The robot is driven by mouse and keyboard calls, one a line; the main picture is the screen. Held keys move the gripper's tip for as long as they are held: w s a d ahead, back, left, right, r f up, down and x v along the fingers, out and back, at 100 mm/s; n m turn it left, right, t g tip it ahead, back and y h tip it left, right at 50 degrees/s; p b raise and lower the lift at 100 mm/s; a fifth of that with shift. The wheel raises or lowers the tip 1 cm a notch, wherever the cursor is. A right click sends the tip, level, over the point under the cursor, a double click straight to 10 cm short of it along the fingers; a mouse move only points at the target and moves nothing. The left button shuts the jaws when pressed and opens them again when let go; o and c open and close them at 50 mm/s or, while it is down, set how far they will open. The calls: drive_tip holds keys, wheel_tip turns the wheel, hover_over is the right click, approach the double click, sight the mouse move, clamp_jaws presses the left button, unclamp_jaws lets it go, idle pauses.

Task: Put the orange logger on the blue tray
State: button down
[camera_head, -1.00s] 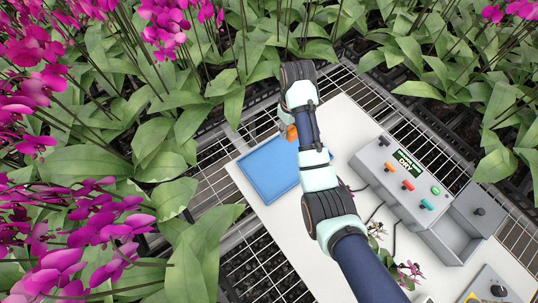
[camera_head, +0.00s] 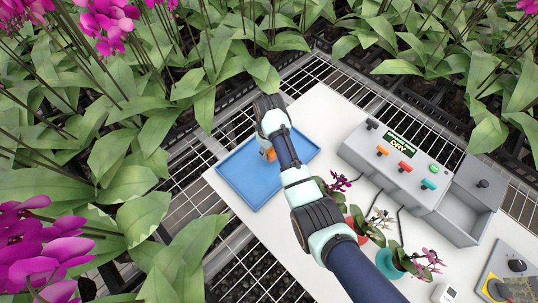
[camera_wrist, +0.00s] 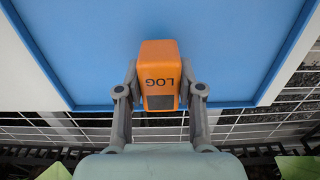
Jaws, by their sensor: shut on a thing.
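The orange logger (camera_wrist: 159,66), marked "LOG" with a dark window, is between the two fingers of my gripper (camera_wrist: 160,92) in the wrist view. My gripper is shut on it. The blue tray (camera_wrist: 220,40) fills the view behind the logger. In the head view the tray (camera_head: 238,181) lies on the white table, and a bit of the logger (camera_head: 270,155) shows below my wrist, over the tray's upper right part. My arm hides my fingers there. I cannot tell whether the logger touches the tray floor.
A grey control box (camera_head: 392,165) with coloured switches and a "DRY" display stands right of my arm, beside an open grey bin (camera_head: 470,200). Small potted orchids (camera_head: 365,228) stand close to my forearm. Large orchid leaves (camera_head: 130,130) rise left of the table.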

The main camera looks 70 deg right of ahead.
sight(269, 155)
wheel_tip(269, 155, down, 3)
drive_tip(key=shift+a+f+b, duration=0.1)
drive_tip(key=shift+b, duration=0.25)
drive_tip(key=shift+r, duration=0.2)
drive_tip(key=c, duration=0.7)
unclamp_jaws()
drive_tip(key=shift+f, duration=0.15)
wheel_tip(269, 155, up, 12)
drive_tip(key=p, duration=0.4)
drive_tip(key=shift+r, duration=0.2)
